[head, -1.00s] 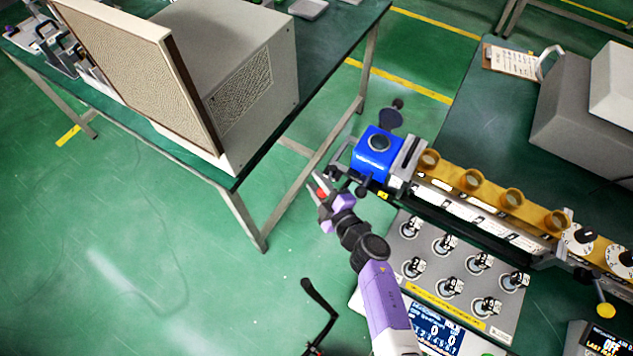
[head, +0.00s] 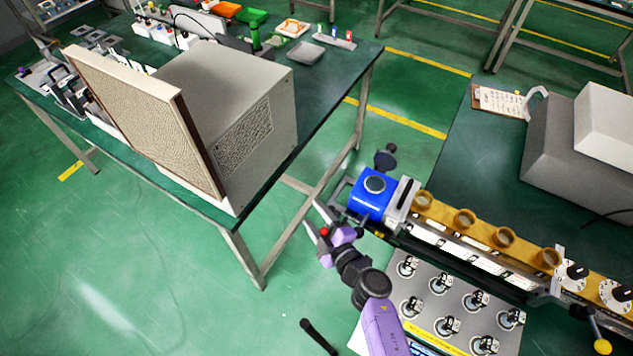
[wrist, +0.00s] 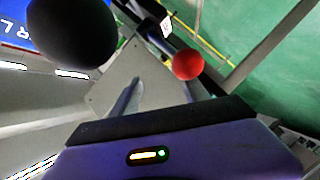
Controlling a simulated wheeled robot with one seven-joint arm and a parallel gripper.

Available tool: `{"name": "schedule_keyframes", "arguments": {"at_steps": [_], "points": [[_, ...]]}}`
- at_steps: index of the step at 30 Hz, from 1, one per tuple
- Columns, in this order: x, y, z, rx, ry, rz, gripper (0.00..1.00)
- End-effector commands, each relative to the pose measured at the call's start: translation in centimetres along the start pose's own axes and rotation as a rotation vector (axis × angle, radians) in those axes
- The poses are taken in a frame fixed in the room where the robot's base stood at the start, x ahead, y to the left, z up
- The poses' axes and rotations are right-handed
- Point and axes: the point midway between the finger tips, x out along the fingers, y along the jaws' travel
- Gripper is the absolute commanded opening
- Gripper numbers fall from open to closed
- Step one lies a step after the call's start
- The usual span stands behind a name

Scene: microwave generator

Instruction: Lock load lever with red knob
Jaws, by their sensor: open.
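The red knob (head: 323,231) shows as a small red ball at my gripper, left of the blue block (head: 371,196) on the generator rig. In the wrist view the red knob (wrist: 187,64) is right of centre, beyond the gripper body, near the right finger. My gripper (head: 318,222) is open, its jaws close about the knob; I cannot tell whether they touch it. A larger black ball knob (wrist: 72,30) stands at the upper left of the wrist view, close to the gripper.
The rig continues right with brown rings (head: 465,218) and dials (head: 575,272). A switch panel (head: 450,312) lies below it. A table (head: 325,75) with a large grey box (head: 235,100) stands at left. Green floor lies open between and in front.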

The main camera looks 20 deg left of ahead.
Motion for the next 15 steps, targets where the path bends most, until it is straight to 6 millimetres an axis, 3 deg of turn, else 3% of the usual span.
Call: {"name": "schedule_keyframes", "arguments": {"at_steps": [1, 15], "points": [[-0.4, 1.8, -0.9, -0.002, -0.001, 0.006, 0.50], [-1.6, 6.1, -3.6, -0.004, -0.001, 0.005, 0.50]]}}
